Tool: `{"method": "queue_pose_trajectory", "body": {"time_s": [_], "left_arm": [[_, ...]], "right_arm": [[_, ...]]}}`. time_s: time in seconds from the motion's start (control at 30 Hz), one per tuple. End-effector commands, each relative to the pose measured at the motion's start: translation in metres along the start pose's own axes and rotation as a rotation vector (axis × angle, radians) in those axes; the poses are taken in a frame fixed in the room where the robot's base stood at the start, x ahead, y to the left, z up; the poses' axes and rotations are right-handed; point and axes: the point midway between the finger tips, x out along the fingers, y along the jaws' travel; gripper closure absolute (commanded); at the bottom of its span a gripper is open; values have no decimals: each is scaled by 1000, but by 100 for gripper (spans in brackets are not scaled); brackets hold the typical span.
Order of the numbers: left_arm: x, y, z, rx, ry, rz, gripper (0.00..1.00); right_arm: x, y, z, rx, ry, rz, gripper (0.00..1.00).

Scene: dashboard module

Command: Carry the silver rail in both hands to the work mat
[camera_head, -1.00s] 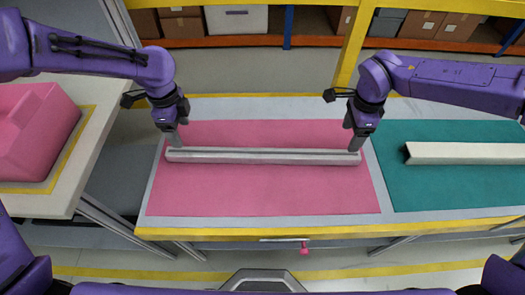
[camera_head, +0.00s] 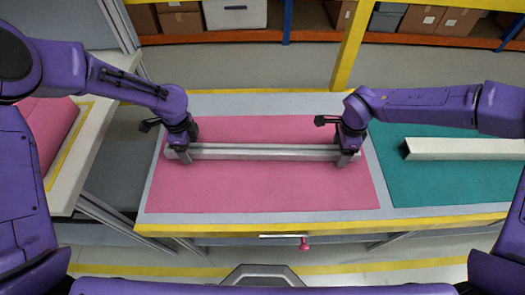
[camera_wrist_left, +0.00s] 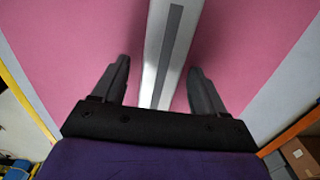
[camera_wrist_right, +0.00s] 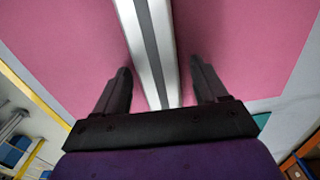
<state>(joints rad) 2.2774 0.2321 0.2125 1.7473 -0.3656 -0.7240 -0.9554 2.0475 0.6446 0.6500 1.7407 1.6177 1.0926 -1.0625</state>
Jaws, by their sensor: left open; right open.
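The silver rail (camera_head: 265,152) lies flat across the pink mat (camera_head: 262,190), with a dark stripe along its top. My left gripper (camera_head: 183,157) is open near the rail's left end. In the left wrist view the rail (camera_wrist_left: 168,50) runs between its two fingers (camera_wrist_left: 158,80), with gaps on both sides. My right gripper (camera_head: 346,158) is open near the rail's right end. In the right wrist view the rail (camera_wrist_right: 149,50) also passes between the fingers (camera_wrist_right: 160,80), with gaps beside it. I cannot tell which mat is the work mat.
A teal mat (camera_head: 440,185) lies to the right, with a pale bar (camera_head: 465,149) on it. The table's front edge is yellow (camera_head: 300,223). A pale side table (camera_head: 88,160) with a pink block (camera_head: 48,135) stands at left. Yellow posts and shelves with boxes are behind.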

Motion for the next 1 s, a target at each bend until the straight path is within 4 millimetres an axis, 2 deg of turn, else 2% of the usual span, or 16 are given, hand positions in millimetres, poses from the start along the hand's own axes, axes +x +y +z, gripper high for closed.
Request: {"method": "queue_pose_trajectory", "body": {"time_s": [0.1, 0.13, 0.33, 0.67, 1.0], "left_arm": [[0, 0, 0, 0, 0, 0, 28], [0, 0, 0, 0, 0, 0, 34], [0, 0, 0, 0, 0, 0, 99], [-4, 0, 0, 0, 1, -1, 100], [-46, 0, 0, 0, 1, -1, 100]], "right_arm": [[0, 0, 0, 0, 0, 0, 28], [0, 0, 0, 0, 0, 0, 34], [0, 0, 0, 0, 0, 0, 99], [-4, 0, 0, 0, 0, -1, 100], [-46, 0, 0, 0, 0, -1, 100]]}}
